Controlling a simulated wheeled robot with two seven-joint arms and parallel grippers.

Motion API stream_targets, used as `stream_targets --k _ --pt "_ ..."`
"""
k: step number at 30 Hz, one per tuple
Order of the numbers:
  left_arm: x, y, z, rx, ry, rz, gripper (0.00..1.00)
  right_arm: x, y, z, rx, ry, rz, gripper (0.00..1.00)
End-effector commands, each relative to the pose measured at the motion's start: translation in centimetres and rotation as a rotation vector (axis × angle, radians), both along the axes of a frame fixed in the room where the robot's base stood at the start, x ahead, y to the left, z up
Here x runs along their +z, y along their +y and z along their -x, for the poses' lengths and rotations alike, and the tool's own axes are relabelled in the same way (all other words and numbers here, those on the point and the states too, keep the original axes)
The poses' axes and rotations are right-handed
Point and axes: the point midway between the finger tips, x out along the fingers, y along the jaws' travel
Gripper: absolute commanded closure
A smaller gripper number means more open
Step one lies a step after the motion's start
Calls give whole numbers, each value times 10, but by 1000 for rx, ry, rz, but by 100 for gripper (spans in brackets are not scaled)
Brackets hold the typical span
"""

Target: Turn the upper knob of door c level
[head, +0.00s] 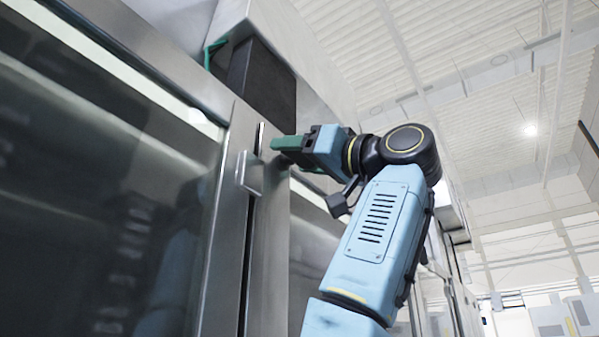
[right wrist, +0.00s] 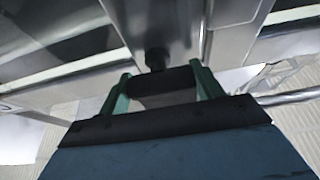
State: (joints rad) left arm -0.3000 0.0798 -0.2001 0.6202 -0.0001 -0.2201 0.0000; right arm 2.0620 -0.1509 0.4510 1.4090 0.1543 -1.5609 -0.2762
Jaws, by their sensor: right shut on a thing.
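My right gripper (head: 277,147) reaches in from the right at the upper edge of a metal door. In the right wrist view its two green fingers (right wrist: 160,80) stand on either side of a dark knob (right wrist: 160,82), shut on it. The knob's dark round stem (right wrist: 157,60) meets the metal door frame (right wrist: 158,22). The knob's angle is hard to judge from this view. In the head view the fingers hide the knob. My left gripper is in neither view.
A bright metal handle (head: 250,175) sits just left of and below my right fingers, close to them. A glossy dark door panel (head: 90,200) fills the left. A dark block (head: 262,85) stands above the fingers. Open room lies to the right.

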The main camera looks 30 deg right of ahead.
Motion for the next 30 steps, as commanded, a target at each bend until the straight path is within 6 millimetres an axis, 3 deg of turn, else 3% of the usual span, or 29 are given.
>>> stream_targets --k 2,3,7,20,30 --pt "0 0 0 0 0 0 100 0 -1 0 1 1 -4 57" --pt "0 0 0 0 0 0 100 0 -1 0 1 1 -4 31" --pt "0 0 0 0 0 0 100 0 -1 0 0 0 -3 14" --pt "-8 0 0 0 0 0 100 -5 -5 10 -1 -3 -1 13" --pt "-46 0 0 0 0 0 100 -36 -31 72 -4 -4 -3 13"
